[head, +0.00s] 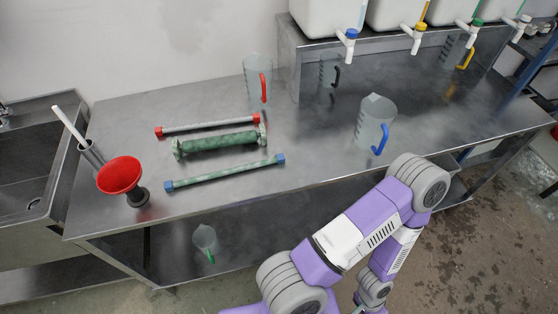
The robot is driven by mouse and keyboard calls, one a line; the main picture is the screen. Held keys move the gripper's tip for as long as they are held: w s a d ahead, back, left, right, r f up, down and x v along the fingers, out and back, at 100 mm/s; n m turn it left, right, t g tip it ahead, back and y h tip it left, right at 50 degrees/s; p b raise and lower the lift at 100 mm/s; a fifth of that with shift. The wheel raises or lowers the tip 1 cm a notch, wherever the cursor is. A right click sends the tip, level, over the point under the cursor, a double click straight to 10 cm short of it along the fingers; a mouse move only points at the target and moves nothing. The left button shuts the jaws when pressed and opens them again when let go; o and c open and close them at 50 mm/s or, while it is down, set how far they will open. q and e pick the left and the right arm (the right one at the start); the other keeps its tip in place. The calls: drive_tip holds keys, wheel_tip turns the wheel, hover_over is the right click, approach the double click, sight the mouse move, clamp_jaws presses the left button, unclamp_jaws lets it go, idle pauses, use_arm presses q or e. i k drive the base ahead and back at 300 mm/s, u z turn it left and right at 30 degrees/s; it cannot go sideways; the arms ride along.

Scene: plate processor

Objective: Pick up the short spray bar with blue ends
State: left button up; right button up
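The short spray bar with blue ends (225,173) lies on the steel table near its front edge. It is a green, mottled rod with a blue cap at each end, tilted slightly up to the right. Just behind it lies a thicker green roller-like part (218,141), and behind that a grey bar with red ends (208,126). No gripper touches the blue-ended bar. My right arm is bent at the lower right, with its wrist near the bottom edge; its gripper is out of frame. My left arm and gripper do not show.
A red funnel (119,175) stands left of the bars. A red-handled jug (257,78) and blue-handled jug (374,124) stand on the steel table (310,150). A raised shelf holds white containers with taps (350,36). A green-handled jug (206,240) sits below. A sink (30,150) is at left.

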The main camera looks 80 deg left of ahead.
sight(169, 186)
drive_tip(key=i, duration=0.3)
drive_tip(key=u, duration=2.95)
